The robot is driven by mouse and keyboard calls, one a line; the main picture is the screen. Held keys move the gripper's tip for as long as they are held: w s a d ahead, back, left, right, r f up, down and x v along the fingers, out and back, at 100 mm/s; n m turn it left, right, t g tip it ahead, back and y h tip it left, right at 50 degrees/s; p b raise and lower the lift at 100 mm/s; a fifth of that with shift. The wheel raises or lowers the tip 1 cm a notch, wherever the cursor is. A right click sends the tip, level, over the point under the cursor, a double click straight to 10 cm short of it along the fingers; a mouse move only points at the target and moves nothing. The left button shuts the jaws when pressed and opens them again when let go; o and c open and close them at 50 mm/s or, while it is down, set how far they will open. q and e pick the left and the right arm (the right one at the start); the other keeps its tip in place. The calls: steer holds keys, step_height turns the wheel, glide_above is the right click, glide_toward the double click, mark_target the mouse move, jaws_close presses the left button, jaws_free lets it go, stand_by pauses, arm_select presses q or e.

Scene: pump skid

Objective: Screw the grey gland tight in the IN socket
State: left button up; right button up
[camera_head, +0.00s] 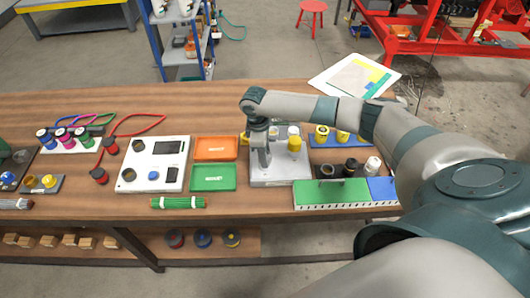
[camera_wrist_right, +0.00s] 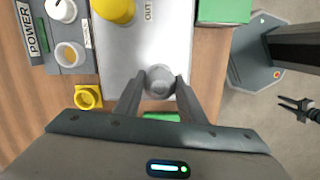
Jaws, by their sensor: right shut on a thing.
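The grey gland (camera_wrist_right: 160,80) is between the two fingertips of my right gripper (camera_wrist_right: 160,88), which is shut on it above the metal plate (camera_wrist_right: 125,62). In the head view my right gripper (camera_head: 262,158) points down at the left part of this plate (camera_head: 285,181). The yellow gland (camera_wrist_right: 115,8) stands on the plate beside the OUT label (camera_wrist_right: 149,10); it also shows in the head view (camera_head: 294,144). The IN socket is hidden under the gland and fingers, so I cannot tell how deep the gland sits. My left gripper is not in view.
An orange tray (camera_head: 216,148) and a green tray (camera_head: 212,177) lie left of the plate. A green board (camera_head: 330,192) lies to its right, with dark and white fittings behind. A yellow ring (camera_wrist_right: 88,97) and a POWER panel (camera_wrist_right: 68,68) sit behind the plate.

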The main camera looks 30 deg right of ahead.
steer(key=shift+r+m+p, duration=0.1)
steer(key=shift+m+p, duration=0.5)
steer(key=shift+m, duration=0.9)
steer(key=o, duration=1.1)
steer(key=n, duration=0.4)
steer(key=shift+n, duration=0.3)
